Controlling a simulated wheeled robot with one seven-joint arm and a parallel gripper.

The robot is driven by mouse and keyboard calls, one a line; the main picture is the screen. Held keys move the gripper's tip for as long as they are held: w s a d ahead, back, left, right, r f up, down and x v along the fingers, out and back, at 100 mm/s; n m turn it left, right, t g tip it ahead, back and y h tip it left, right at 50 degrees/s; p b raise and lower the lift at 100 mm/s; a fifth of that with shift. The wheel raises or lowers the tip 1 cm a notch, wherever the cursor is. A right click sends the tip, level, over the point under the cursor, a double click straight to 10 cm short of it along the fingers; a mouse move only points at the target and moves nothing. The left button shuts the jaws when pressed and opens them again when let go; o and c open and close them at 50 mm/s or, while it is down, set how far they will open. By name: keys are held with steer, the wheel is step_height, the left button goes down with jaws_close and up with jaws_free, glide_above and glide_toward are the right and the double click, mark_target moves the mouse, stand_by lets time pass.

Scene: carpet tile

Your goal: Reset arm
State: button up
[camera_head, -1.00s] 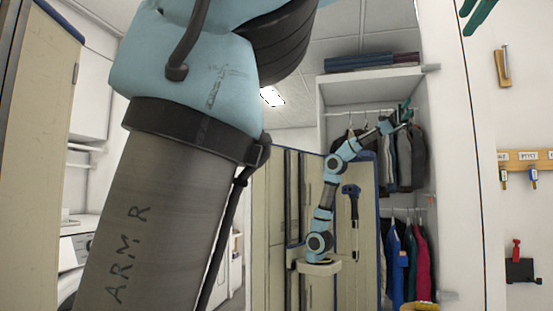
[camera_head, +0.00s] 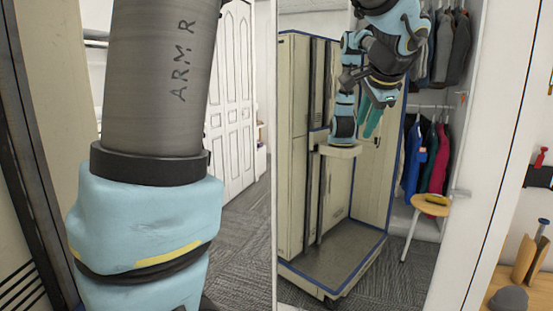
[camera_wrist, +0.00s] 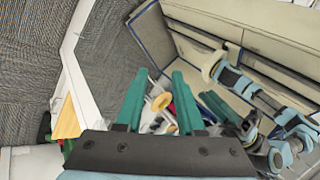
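My gripper (camera_wrist: 159,75) shows in the wrist view with two teal fingers spread apart and nothing between them. A large grey and light-blue link of my arm (camera_head: 150,90) fills the left of the head view and hides what is behind it. My gripper itself is not directly in the head view. In what looks like a mirror, a blue and black arm (camera_head: 395,45) is folded, with teal fingers (camera_head: 375,118) hanging downward. I take this for my own reflection.
In the reflection, a beige wheeled cabinet (camera_head: 298,160) stands on grey carpet, with a round stool (camera_head: 431,204) and hanging clothes (camera_head: 425,160) behind. A wooden shelf (camera_head: 490,270) with small items is at the lower right. A white folding door (camera_head: 232,95) is behind my arm.

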steer(key=s+a+f+n+g+p, duration=0.1)
steer(key=a+f+n+g, duration=0.15)
steer(key=a+f, duration=0.45)
steer(key=s+a+f+n+g+p, duration=0.15)
steer(key=a+f+n, duration=0.3)
steer(key=a, duration=0.45)
steer(key=s+a+f+n+g, duration=0.2)
steer(key=s+a+f+n, duration=0.5)
steer(key=s+a, duration=0.3)
steer(key=shift+s+a+f+n+p, duration=0.15)
steer(key=shift+a+f+n+p, duration=0.25)
steer(key=shift+a+f, duration=0.35)
